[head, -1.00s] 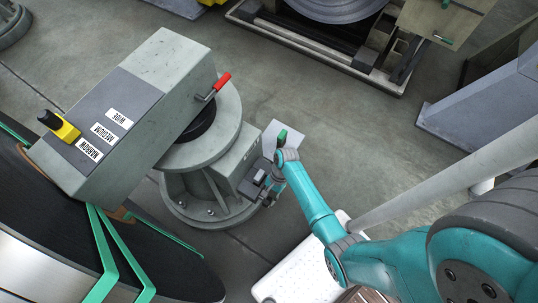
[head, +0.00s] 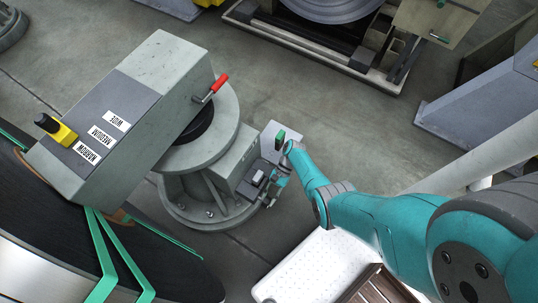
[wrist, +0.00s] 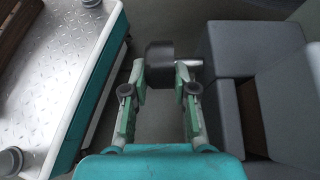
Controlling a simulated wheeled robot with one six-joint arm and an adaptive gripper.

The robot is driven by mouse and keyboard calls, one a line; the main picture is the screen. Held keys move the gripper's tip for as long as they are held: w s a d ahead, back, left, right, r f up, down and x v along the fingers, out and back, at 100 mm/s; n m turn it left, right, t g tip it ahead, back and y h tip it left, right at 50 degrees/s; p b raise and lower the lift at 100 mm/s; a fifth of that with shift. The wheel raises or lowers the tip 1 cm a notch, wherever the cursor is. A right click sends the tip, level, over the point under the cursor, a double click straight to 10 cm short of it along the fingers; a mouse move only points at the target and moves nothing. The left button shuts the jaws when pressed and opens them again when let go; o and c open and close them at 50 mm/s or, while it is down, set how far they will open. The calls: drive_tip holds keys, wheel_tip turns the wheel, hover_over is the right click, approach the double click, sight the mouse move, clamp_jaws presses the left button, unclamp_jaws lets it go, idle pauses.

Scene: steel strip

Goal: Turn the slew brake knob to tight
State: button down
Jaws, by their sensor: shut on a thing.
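The slew brake knob (wrist: 160,53) is a dark, rounded knob on a short metal shaft that comes out of a grey housing at the right of the wrist view. My gripper (wrist: 160,78) is shut on the knob, with one green-padded finger on each side of it. In the head view my gripper (head: 268,184) is low beside the grey pedestal (head: 208,190), at a small box on the pedestal's right side. The knob is not clear there. I cannot read any tight or loose marking.
Above the pedestal is a grey arm labelled narrow, medium and wide (head: 101,134), with a red-handled lever (head: 218,83) and a yellow-based black knob (head: 60,131). Open floor (head: 340,120) lies behind.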

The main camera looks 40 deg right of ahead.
drive_tip(key=shift+y, duration=0.3)
idle(0.5)
drive_tip(key=c, duration=1.2)
unclamp_jaws()
drive_tip(key=v, duration=1.2)
